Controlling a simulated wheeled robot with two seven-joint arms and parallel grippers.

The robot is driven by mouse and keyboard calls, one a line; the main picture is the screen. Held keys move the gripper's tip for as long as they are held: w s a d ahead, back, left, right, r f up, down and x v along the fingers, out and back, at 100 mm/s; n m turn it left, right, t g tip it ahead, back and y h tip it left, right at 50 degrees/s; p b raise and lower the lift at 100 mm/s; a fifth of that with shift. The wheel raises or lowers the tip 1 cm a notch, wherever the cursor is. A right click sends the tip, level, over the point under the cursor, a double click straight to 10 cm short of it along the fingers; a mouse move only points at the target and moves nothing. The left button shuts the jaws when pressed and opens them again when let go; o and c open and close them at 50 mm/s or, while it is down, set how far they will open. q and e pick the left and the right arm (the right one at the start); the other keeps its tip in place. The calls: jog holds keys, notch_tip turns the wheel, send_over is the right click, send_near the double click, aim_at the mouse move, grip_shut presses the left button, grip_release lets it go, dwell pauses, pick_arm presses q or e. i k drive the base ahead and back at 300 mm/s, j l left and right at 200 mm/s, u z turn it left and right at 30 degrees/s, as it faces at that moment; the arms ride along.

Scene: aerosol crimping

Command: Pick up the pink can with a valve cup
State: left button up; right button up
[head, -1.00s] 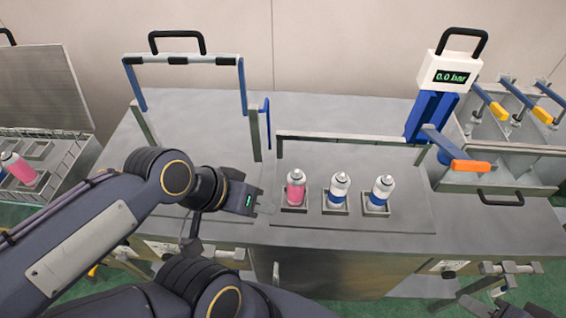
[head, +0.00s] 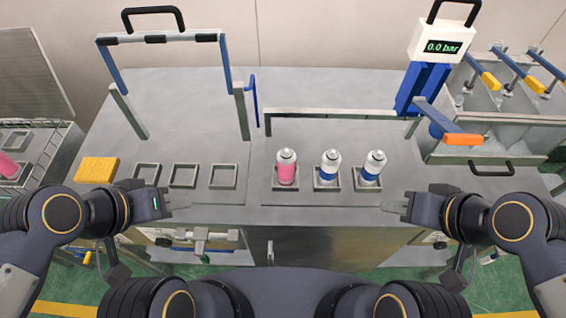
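The pink can (head: 287,168) with a silver-white top stands upright in the left square holder of the right-hand plate. Two white-and-blue cans (head: 328,170) (head: 372,168) stand upright in the holders to its right. All three have a small silvery piece on top, too small to tell as valve cups. My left gripper (head: 182,204) is at the bench's front edge, left of the pink can and apart from it. My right gripper (head: 392,206) is at the front edge, right of the cans. Neither holds anything visible; their finger gaps are unclear.
Three empty square holders (head: 183,176) and a yellow block (head: 97,170) are on the left of the bench. A blue press with a 0.0 bar display (head: 443,46) stands at the back right. Another pink can (head: 8,167) is in a wire basket at the far left.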

aim_at(285, 158)
jog(key=k, duration=0.6)
jog(key=u, duration=2.15)
jog(key=k+l+u, duration=0.35)
jog(key=k+l, duration=0.25)
jog(key=k+l+u, duration=0.35)
jog(key=k+l, duration=0.25)
jog(key=k, duration=0.1)
